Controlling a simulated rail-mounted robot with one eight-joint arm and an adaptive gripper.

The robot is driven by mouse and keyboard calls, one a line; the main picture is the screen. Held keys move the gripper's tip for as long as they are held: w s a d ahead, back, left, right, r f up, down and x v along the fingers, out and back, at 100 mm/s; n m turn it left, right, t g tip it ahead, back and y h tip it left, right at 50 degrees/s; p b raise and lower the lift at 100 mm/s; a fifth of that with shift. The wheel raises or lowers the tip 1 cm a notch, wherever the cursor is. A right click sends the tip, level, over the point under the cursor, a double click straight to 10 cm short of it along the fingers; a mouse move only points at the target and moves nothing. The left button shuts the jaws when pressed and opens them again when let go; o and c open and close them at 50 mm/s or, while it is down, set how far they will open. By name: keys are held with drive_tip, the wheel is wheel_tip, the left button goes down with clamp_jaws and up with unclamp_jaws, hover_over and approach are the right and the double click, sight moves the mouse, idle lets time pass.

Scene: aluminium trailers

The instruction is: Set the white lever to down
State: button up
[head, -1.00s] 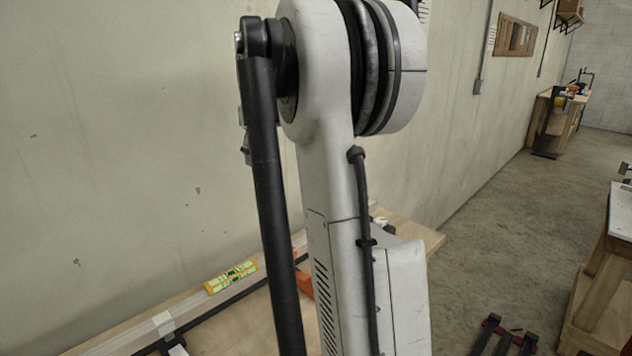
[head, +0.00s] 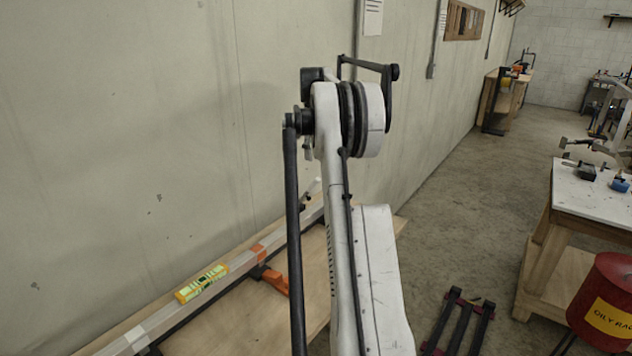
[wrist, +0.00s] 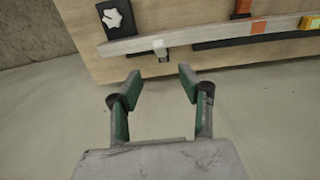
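A small white lever (wrist: 159,47) shows in the wrist view at the edge of a long pale rail, just beyond my fingertips. What looks like the same lever (head: 313,187) sticks up at the far part of the rail in the head view, partly beside my arm. Its exact setting is hard to tell. My gripper (wrist: 158,82) is open and empty in the wrist view, its green-padded fingers apart. The lever lies ahead of the gap between them, with no contact visible. In the head view my gripper is not distinguishable.
The rail (head: 235,262) runs along a wooden bench beside the wall, carrying a yellow level (head: 201,283). An orange clamp (head: 275,281) lies close by. A white star-shaped knob (wrist: 115,17) sits left of the lever. A red can (head: 603,300) and worktable (head: 592,190) stand right.

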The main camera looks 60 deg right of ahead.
sight(314, 181)
wheel_tip(314, 181, down, 11)
drive_tip(key=shift+f+p, duration=0.2)
drive_tip(key=shift+p, duration=0.5)
drive_tip(key=shift+c, duration=0.4)
clamp_jaws()
